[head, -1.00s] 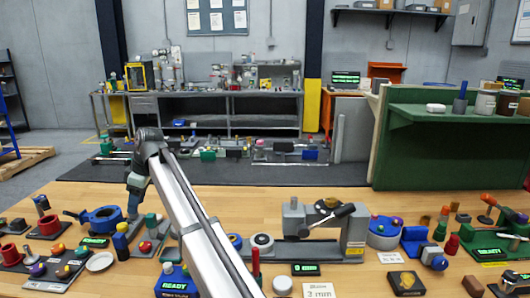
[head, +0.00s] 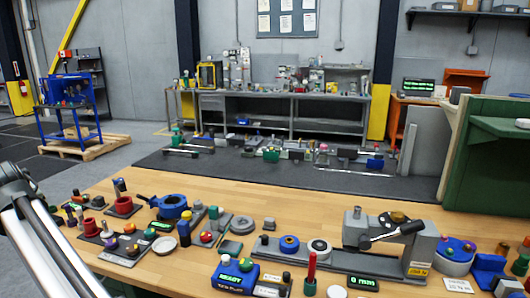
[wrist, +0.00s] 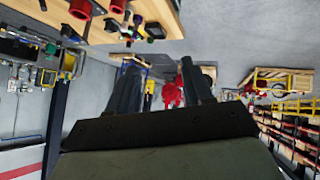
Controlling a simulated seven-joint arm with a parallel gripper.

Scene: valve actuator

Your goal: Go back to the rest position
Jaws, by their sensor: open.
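My gripper (wrist: 158,82) shows in the wrist view with its two dark fingers apart and nothing between them. It points out into the room, with the bench edge (wrist: 150,14) at the top of that view. In the head view only my pale arm shows at the lower left; the gripper itself is outside that frame. The blue valve body (head: 172,206) stands on the wooden bench (head: 110,268), apart from my arm.
Red cups (head: 92,227), a blue READY box (head: 234,276) and several small parts crowd the bench. A green partition (head: 490,165) rises at the right. A blue cart (head: 70,100) and a grey back workbench (head: 285,105) stand beyond.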

